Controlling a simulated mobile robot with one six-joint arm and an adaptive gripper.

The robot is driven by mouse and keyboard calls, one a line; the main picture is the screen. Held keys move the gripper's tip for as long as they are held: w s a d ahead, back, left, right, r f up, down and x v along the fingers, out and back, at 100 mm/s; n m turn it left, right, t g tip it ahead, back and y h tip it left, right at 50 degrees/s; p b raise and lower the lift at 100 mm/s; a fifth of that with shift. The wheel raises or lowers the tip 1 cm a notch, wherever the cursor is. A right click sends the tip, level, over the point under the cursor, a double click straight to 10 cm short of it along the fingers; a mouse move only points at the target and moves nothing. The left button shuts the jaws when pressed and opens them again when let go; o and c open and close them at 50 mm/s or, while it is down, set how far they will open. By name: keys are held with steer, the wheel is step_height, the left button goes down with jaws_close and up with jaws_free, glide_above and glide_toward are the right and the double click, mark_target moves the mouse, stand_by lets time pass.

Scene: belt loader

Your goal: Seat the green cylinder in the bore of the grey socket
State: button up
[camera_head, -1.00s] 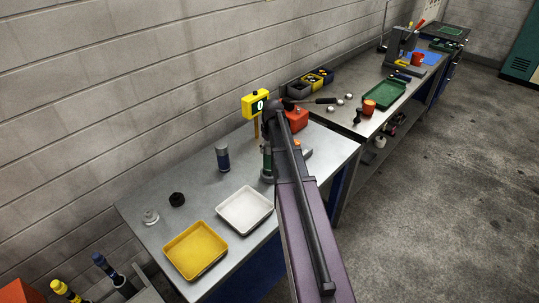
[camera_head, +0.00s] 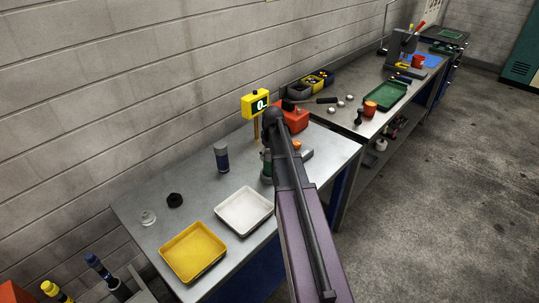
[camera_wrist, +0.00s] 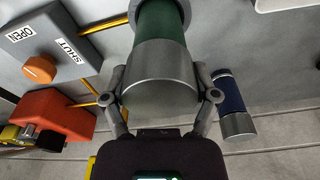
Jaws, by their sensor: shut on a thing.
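The green cylinder (camera_wrist: 165,28) has a wide silver end (camera_wrist: 160,72) towards the wrist camera. My gripper (camera_wrist: 164,92) is shut on that silver end, one finger on each side. The cylinder's far end meets a grey ring, the socket (camera_wrist: 190,6), at the top edge of the wrist view. It looks in line with the ring, but I cannot tell how deep it sits. In the head view a little of the green cylinder (camera_head: 265,160) shows just left of my arm, which hides my gripper and most of the socket.
A blue cylinder with a silver end (camera_wrist: 232,103) stands close by. A grey box with an orange knob (camera_wrist: 40,68), marked OPEN and SHUT, and a red box (camera_wrist: 57,114) are on the other side. White (camera_head: 244,212) and yellow (camera_head: 194,252) trays lie towards the front.

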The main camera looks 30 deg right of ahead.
steer(key=o, duration=1.2)
steer(key=r+p, duration=0.4)
steer(key=s+r+p, duration=0.1)
steer(key=r+p, duration=0.7)
steer(key=shift+s+d, duration=0.1)
steer(key=shift+s, duration=0.15)
stand_by(0.5)
steer(key=shift+m+g, duration=0.7)
steer(key=s+a, duration=0.5)
steer(key=a, duration=0.3)
steer(key=s+a, duration=0.6)
steer(key=a, duration=0.3)
steer(key=s+a, duration=0.6)
steer(key=a, duration=0.3)
steer(key=shift+s+a, duration=0.2)
steer(key=shift+s, duration=0.05)
